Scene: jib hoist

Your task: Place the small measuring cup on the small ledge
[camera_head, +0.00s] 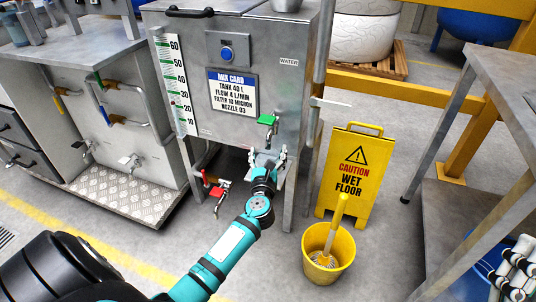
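My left gripper (267,153) is in front of the lower part of the steel tank, below the green-handled water tap (267,120). Its two fingers stand apart. A grey surface shows between and behind them, and I cannot tell whether it is the small ledge or part of the tank's frame. I cannot make out the small measuring cup; nothing clearly shows as held between the fingers.
A yellow wet floor sign (352,178) and a yellow bucket (328,255) with a brush stand right of the tank. A red-handled valve (216,190) sticks out low at left. A steel table (508,75) stands at right. Floor between bucket and table is clear.

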